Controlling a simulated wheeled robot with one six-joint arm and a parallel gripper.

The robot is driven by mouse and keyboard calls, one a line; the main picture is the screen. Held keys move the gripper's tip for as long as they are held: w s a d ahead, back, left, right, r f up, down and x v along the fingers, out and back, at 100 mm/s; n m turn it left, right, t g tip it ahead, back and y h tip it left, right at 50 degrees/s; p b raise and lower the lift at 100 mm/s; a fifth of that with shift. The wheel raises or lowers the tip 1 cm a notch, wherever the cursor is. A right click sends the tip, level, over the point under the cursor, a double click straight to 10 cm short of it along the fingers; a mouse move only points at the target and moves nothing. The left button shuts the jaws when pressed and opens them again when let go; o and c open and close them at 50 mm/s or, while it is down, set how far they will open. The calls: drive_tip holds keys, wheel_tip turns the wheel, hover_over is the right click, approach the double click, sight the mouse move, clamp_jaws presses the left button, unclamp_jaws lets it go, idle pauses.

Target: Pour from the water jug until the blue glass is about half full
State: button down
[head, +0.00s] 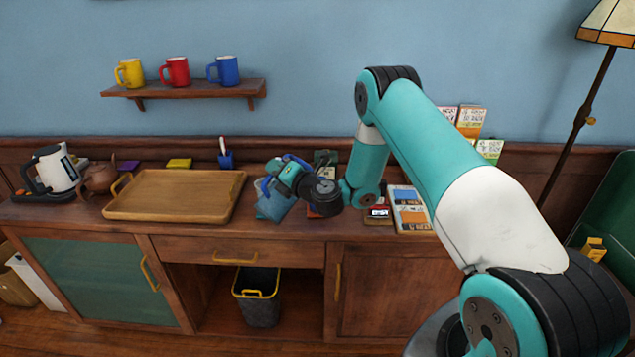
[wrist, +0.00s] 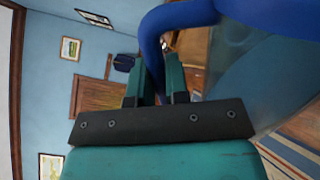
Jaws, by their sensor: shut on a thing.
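The water jug (head: 275,205) has a pale translucent blue body and a darker blue handle. It appears tilted at the counter's middle, partly behind my gripper; I cannot tell whether its base touches the wood. My gripper (head: 279,172) is shut on the jug's handle. In the wrist view the blue handle (wrist: 153,38) runs between the fingers of my gripper (wrist: 158,78), with the clear jug body (wrist: 240,65) at the right. I cannot make out the blue glass; it may be hidden behind the jug or my arm. No water stream is visible.
A wooden tray (head: 170,192) lies left of the jug, with a teapot (head: 98,179) and kettle (head: 52,168) farther left. A blue pen cup (head: 226,160) stands behind. Books (head: 408,208) lie to the right. Mugs sit on the wall shelf (head: 190,91).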

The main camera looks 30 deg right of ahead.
drive_tip(key=shift+w+d+r+m+p, duration=0.15)
drive_tip(key=shift+d+r+m+p, duration=0.45)
drive_tip(key=shift+p, duration=0.45)
idle(1.9)
